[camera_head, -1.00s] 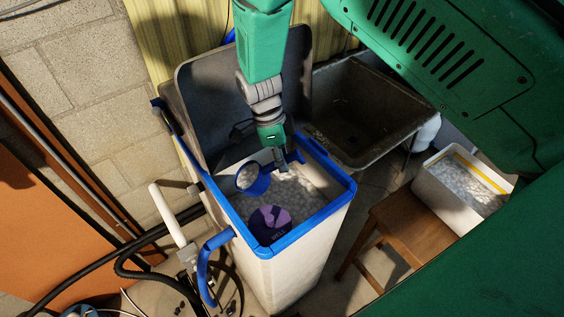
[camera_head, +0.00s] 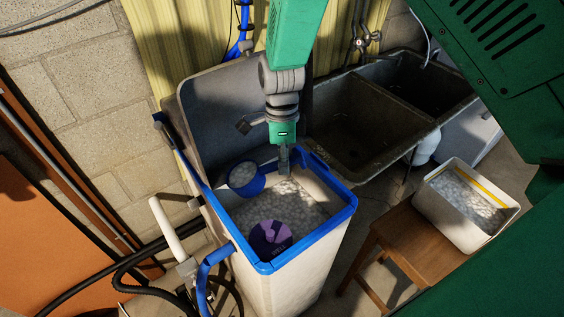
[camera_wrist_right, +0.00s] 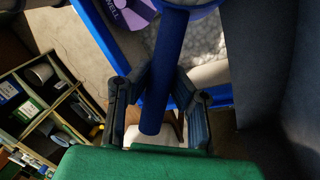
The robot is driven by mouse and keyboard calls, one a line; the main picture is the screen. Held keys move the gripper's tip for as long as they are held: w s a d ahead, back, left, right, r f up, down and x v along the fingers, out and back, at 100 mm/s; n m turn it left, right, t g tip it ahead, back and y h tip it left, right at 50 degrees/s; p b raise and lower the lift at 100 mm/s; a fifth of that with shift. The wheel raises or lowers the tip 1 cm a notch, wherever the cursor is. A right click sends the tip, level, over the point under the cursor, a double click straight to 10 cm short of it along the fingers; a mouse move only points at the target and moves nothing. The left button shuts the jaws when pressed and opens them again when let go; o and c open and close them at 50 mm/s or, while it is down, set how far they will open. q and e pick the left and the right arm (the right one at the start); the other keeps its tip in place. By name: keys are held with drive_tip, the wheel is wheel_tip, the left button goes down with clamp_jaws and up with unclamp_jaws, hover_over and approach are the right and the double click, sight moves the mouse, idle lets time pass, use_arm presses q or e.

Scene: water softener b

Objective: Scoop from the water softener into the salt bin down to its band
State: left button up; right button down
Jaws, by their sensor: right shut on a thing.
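The water softener (camera_head: 296,259) is a tall white tank with a blue rim, open at the top, holding white salt pellets and a purple well cap (camera_head: 270,239). My right gripper (camera_head: 284,168) is over the tank's back part, shut on the blue scoop's handle. In the right wrist view the blue handle (camera_wrist_right: 166,75) stands between the two fingers. The scoop's bowl (camera_head: 246,180) is inside the rim area, heaped with pellets; whether it touches the salt below is unclear. The white salt bin (camera_head: 455,223) holds pellets close to its yellow band (camera_head: 480,183). My left gripper is not visible.
The bin stands on a wooden stool (camera_head: 410,240) to the right. A dark double sink (camera_head: 350,125) lies behind, and the tank's raised grey lid (camera_head: 215,115) stands at its back. Pipes and a black hose (camera_head: 140,262) are at the left. Shelves (camera_wrist_right: 45,105) show in the wrist view.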

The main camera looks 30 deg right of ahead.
drive_tip(key=y, duration=0.2)
drive_tip(key=d+t+y+b, duration=0.1)
drive_tip(key=y, duration=0.1)
drive_tip(key=shift+f+t, duration=0.2)
drive_tip(key=shift+t, duration=0.1)
drive_tip(key=shift+y+b, duration=0.3)
drive_tip(key=shift+a+r, duration=0.15)
drive_tip(key=shift+a, duration=0.25)
